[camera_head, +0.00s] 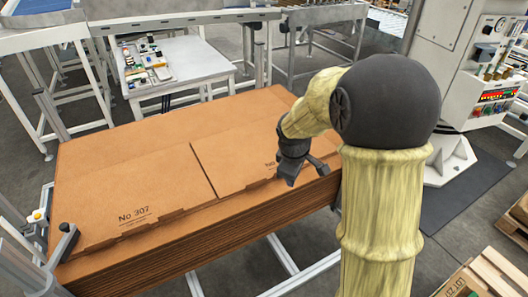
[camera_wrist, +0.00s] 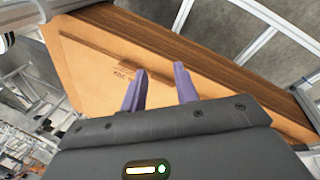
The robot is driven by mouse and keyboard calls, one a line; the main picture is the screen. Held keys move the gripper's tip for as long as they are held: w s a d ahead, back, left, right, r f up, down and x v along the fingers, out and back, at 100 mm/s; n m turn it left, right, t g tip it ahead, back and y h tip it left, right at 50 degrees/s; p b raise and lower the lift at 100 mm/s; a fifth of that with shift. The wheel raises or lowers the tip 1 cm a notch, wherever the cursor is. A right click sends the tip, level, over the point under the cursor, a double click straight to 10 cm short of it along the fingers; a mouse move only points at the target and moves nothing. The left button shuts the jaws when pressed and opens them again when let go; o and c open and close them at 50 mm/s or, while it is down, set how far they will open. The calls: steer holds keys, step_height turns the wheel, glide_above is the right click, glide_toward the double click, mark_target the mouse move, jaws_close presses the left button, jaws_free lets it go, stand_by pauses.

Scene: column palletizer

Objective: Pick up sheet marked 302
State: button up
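Two brown cardboard sheets lie side by side on top of a large stack. The left sheet (camera_head: 120,195) is printed "No 307". The right sheet (camera_head: 235,150) also has print beginning "No", but its number is partly behind my gripper and I cannot read it. My gripper (camera_head: 303,174) is over the front edge of the right sheet, near its right corner. In the wrist view, my gripper (camera_wrist: 160,84) shows its two purple fingers apart with nothing clearly between them. A sheet (camera_wrist: 85,70) with small blurred print lies beneath them. I cannot tell whether the fingers touch it.
The cardboard stack (camera_head: 190,240) rests on a metal frame. A white table (camera_head: 185,60) with small items stands behind it. A white machine cabinet (camera_head: 455,55) stands at the right. Wooden pallets (camera_head: 490,275) lie at the lower right. A metal rail with knobs borders the left.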

steer(key=w+a+f+n+h+b, duration=0.1)
steer(key=w+f+n, duration=0.1)
steer(key=w+n, duration=0.3)
steer(key=w+a+f+n+t+b, duration=0.1)
steer(key=w+n, duration=0.4)
steer(key=w, duration=0.5)
step_height(320, 180, down, 2)
steer(key=shift+w+a+f+n+h+b, duration=0.1)
steer(key=shift+w+a+n+h+b, duration=0.1)
steer(key=shift+w+n+h+b, duration=0.35)
steer(key=x, duration=1.2)
steer(key=shift+a+p, duration=0.15)
steer(key=shift+p, duration=0.2)
steer(key=shift+f, duration=0.15)
steer(key=x, duration=0.3)
steer(key=p+x, duration=0.1)
steer(key=shift+w+a+f, duration=0.3)
steer(key=shift+w, duration=0.05)
steer(key=shift+f, duration=0.15)
